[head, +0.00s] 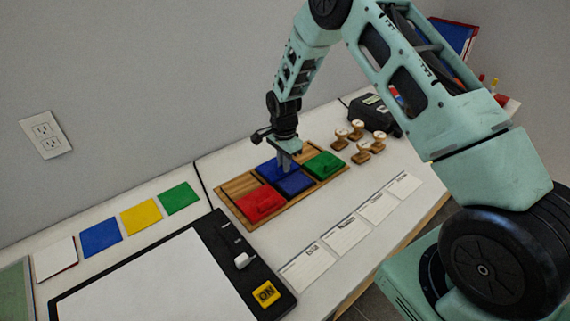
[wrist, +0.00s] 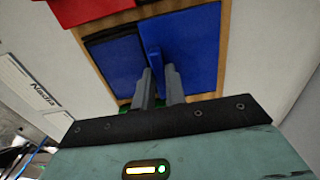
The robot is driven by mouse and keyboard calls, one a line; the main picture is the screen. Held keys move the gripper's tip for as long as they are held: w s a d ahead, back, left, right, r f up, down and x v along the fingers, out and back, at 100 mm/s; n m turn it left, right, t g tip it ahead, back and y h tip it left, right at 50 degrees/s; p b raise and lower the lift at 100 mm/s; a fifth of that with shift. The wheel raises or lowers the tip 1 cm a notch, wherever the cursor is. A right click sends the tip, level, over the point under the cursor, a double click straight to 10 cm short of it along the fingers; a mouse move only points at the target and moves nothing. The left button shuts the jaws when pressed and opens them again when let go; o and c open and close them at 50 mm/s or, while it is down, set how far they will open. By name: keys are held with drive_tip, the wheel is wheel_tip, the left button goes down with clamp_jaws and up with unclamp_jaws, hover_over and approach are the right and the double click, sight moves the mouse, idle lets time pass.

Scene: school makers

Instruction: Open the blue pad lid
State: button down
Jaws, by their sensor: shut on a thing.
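The blue pad (head: 293,184) sits in a wooden tray between the red pad and the green pad. Its blue lid (head: 268,172) shows as a separate blue panel on the wall side, beside the pad. In the wrist view the lid (wrist: 198,45) is a wide blue panel to the right of the dark-rimmed blue pad (wrist: 117,62). My gripper (head: 285,163) reaches down from above, its fingers (wrist: 159,78) shut on a narrow upright blue tab of the lid. The fingers partly hide the tab, and the lid's exact tilt is unclear.
The red pad (head: 261,204) and green pad (head: 324,164) flank the blue one in the wooden tray (head: 236,184). Several wooden stamps (head: 357,133) and a black device (head: 376,113) stand behind right. Paper cards (head: 345,236) and a black-framed board (head: 150,280) lie in front.

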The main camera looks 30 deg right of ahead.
drive_tip(key=c, duration=1.4)
unclamp_jaws()
drive_tip(key=shift+c, duration=0.2)
drive_tip(key=shift+r, duration=0.15)
wheel_tip(320, 180, up, 17)
drive_tip(key=b, duration=0.2)
drive_tip(key=shift+a+r, duration=0.1)
